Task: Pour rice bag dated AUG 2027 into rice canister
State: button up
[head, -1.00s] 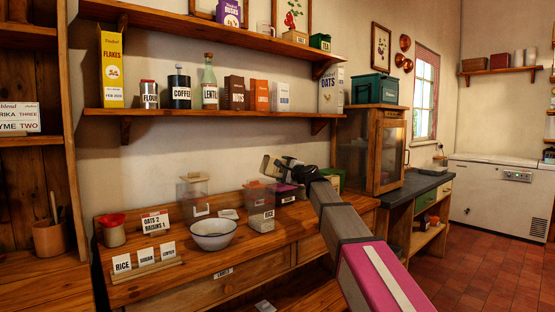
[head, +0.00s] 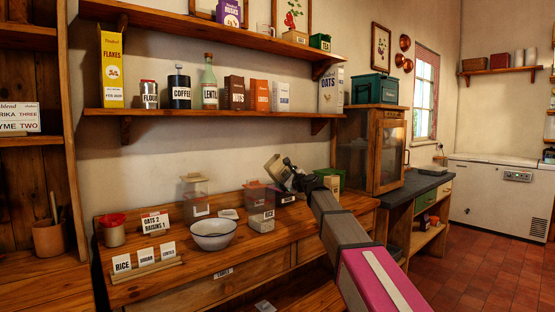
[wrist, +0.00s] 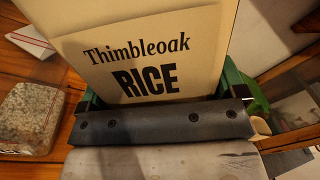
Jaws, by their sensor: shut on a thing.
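A cream bag printed "Thimbleoak RICE" (wrist: 150,50) fills the upper wrist view, between my gripper's fingers. In the head view my gripper (head: 284,172) is shut on this bag (head: 272,165), above the back of the wooden worktop. No date shows on the bag face in view.
Another clear canister (head: 194,193) and a white bowl (head: 212,235) stand to the left. A card holder (head: 146,267) lies in front. A green box (head: 330,178) and a wooden cabinet (head: 372,150) stand close on the right. A shelf (head: 215,112) hangs above.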

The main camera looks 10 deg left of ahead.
aim_at(288, 171)
jog(key=r+m, duration=0.1)
jog(key=m, duration=0.1)
jog(key=r+m, duration=0.2)
jog(key=m, duration=0.1)
jog(key=shift+s+a+r+m, duration=0.2)
jog(key=shift+m, duration=0.1)
jog(key=shift+w+d+r+m, duration=0.75)
jog(key=shift+w+d, duration=0.15)
jog(key=shift+w+d+r+m, duration=0.75)
jog(key=shift+w+d, duration=0.1)
jog(key=shift+d, duration=0.05)
